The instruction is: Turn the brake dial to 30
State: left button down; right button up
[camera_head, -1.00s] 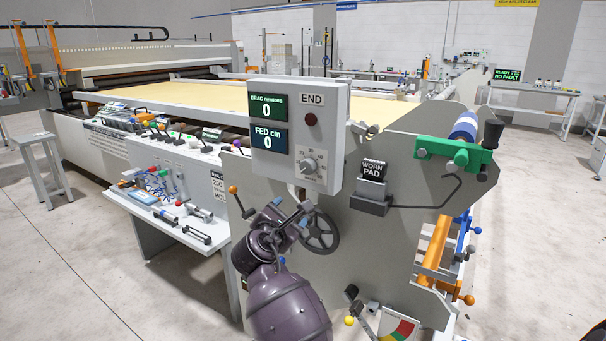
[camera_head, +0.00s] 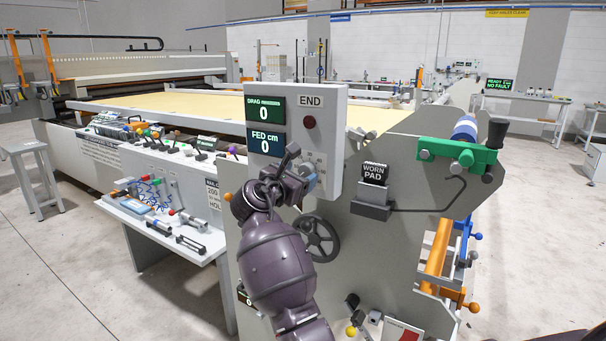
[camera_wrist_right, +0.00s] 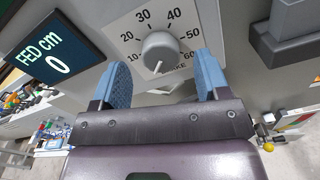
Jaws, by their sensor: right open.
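The brake dial (camera_wrist_right: 160,50) is a round grey knob on a white plate marked 10 to 60 in the right wrist view. Its pointer mark seems to face down and slightly left, away from the 30 at the top. My right gripper (camera_wrist_right: 163,66) is open, its blue fingertips apart on either side below the knob, with nothing between them. In the head view my right gripper (camera_head: 298,172) is in front of the control box (camera_head: 329,130) and hides most of the dial. Whether a finger touches the knob cannot be told. My left gripper is out of view.
The box carries green DRAG and blue FED displays (camera_head: 266,141), both reading 0, and a dark red END button (camera_head: 309,122). A handwheel (camera_head: 318,238) sits below the box. A worn-pad block (camera_head: 373,190) stands to the right. A tool shelf (camera_head: 165,240) is at left.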

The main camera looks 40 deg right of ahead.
aim_at(307, 171)
jog(key=shift+x, duration=1.05)
jog(key=shift+w+d, duration=0.15)
jog(key=shift+d, duration=0.2)
